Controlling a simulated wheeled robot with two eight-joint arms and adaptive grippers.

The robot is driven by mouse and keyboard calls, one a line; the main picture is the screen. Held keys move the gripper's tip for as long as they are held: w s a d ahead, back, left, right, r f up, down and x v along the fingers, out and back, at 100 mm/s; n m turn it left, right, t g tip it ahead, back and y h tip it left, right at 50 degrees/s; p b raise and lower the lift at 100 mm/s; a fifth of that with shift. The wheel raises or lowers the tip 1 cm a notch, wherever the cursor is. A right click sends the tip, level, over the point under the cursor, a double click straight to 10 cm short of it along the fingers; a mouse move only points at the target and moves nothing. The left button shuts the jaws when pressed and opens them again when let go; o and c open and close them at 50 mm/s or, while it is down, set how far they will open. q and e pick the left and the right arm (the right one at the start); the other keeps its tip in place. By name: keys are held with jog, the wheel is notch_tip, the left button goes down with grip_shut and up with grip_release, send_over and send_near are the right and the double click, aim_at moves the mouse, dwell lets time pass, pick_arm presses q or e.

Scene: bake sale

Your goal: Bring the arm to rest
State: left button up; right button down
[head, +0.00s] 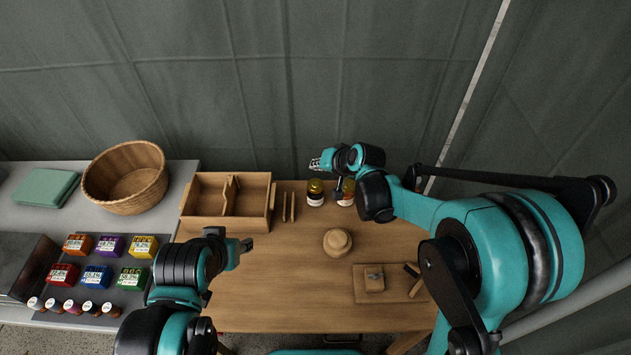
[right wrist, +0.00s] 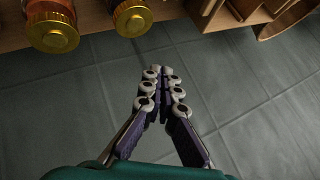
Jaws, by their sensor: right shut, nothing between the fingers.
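My right arm reaches in from the right in the head view, and its gripper (head: 319,163) is at the far edge of the wooden table (head: 290,280), near two jars. In the right wrist view the right gripper (right wrist: 160,72) is shut and empty, with its fingers together in front of the grey cloth wall. My left arm comes in from the lower left, and its gripper (head: 246,245) hangs over the left part of the table. Its fingers are too small to tell whether they are open.
One amber jar (head: 315,193) and a second jar (head: 347,192) stand at the table's back. A wooden box (head: 200,219), a round wooden object (head: 337,241) and a board (head: 395,292) are on the table. A wicker basket (head: 126,205) and several colored boxes stand left.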

jog(key=shift+r, duration=0.1)
jog(key=s+d+r+n+h, duration=0.1)
jog(key=s+d+r, duration=0.2)
jog(key=s+d, duration=0.3)
jog(key=s+d+r+h, duration=0.2)
jog(key=s+d+r, duration=0.2)
jog(key=s, duration=0.4)
jog(key=s+d+f+h, duration=0.2)
jog(key=s+d, duration=0.5)
jog(key=s, duration=0.6)
jog(key=shift+s+d+f+n, duration=0.15)
jog(key=shift+s+d+n, duration=0.05)
jog(key=shift+s+n, duration=0.2)
